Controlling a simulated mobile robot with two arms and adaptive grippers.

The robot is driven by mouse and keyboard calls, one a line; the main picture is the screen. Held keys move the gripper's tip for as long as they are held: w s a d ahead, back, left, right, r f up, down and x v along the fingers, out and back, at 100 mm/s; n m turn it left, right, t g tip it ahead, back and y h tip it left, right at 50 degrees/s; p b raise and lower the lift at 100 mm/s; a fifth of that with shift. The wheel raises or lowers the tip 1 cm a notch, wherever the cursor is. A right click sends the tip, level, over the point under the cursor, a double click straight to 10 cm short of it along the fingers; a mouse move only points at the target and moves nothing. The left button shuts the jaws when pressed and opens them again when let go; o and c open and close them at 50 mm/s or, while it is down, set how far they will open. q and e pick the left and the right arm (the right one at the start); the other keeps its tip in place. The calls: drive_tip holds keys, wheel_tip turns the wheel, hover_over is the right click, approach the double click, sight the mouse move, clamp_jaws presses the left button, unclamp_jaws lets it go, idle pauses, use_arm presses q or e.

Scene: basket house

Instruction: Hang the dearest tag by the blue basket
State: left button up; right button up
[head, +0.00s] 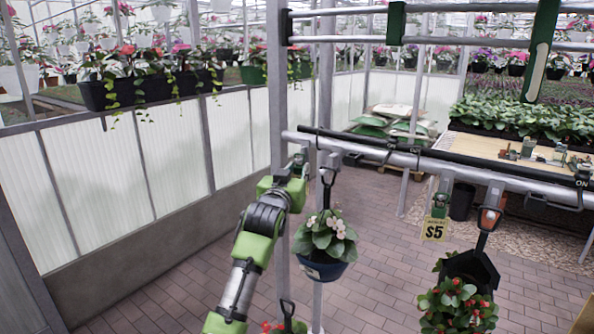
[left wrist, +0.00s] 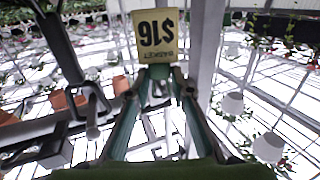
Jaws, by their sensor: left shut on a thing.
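My left gripper (head: 299,160) is up at the hanging rail (head: 345,145), just above and left of the blue basket. In the left wrist view its fingertips (left wrist: 157,74) are shut on a yellow tag (left wrist: 154,36) reading $16, upside down in that picture. The tag is hidden in the head view. The blue basket (head: 322,270) hangs below the rail with green leaves and pale flowers. A yellow $5 tag (head: 435,229) hangs from the rail farther right, beside a dark basket (head: 472,268) with red flowers. My right gripper is not in view.
A dark bar (head: 390,150) runs along the rail, with an ON marking at right. Another red-flowered plant (head: 285,325) shows low beside my left arm. Behind are a wooden worktable (head: 480,148), stacked sacks (head: 385,122) and a clear brick floor (head: 180,275).

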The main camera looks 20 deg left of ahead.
use_arm(q)
drive_tip(key=shift+f, duration=0.1)
idle(0.3)
drive_tip(key=shift+f, duration=0.3)
idle(0.3)
drive_tip(key=o, duration=0.9)
